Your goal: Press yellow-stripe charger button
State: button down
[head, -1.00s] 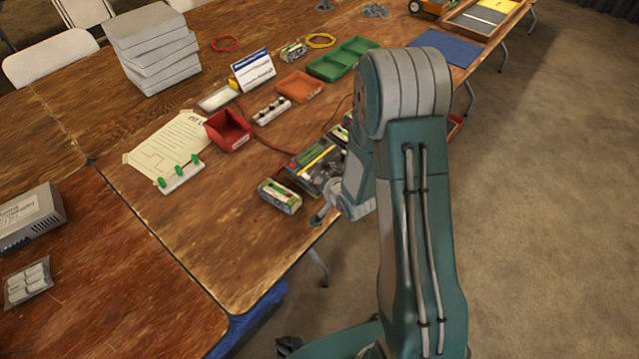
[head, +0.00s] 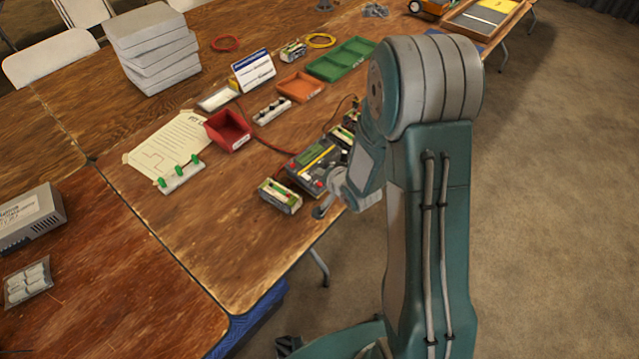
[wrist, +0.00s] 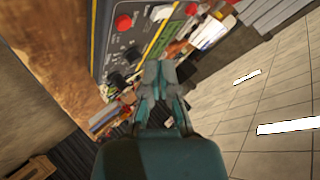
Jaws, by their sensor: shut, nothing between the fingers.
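The dark charger (head: 305,175) with a yellow stripe (head: 318,158) lies near the table's right edge in the head view. In the wrist view its grey panel (wrist: 125,45) shows a yellow stripe (wrist: 158,38), a red round button (wrist: 123,22), another red part (wrist: 191,9) and dark knobs. My gripper (wrist: 160,68) is shut and empty, its fingertips in front of the panel's lower edge; I cannot tell whether they touch it. In the head view my gripper (head: 320,212) shows beside the charger's near end, partly hidden by my arm, which also covers part of the charger.
A small box with a green top (head: 280,196) lies left of the charger. A red bin (head: 228,131), a green-pegged block (head: 181,176), an orange tray (head: 300,87) and a green tray (head: 343,60) stand farther off. The table's front left (head: 200,240) is clear.

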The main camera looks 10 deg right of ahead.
jog(key=shift+s+d+r, duration=0.1)
jog(key=shift+s+r, duration=0.1)
jog(key=shift+r, duration=0.8)
notch_tip(320, 180, up, 10)
jog(key=s+d+n+g+h, duration=0.1)
jog(key=s+d+n+h, duration=0.1)
jog(key=s, duration=0.1)
jog(key=s+r+n+g, duration=0.1)
jog(key=s+r, duration=0.3)
jog(key=s, duration=0.4)
jog(key=s+a+r+n+g, duration=0.1)
jog(key=s+r+n, duration=0.1)
jog(key=s+r, duration=0.3)
jog(key=s+a+r+n+g, duration=0.1)
jog(key=s+r, duration=0.3)
jog(key=s, duration=0.6)
jog(key=shift+s+r+n+g+h, duration=0.3)
jog(key=shift+s+n+g+h, duration=0.1)
jog(key=shift+n+g, duration=0.15)
jog(key=shift+w+a, duration=0.1)
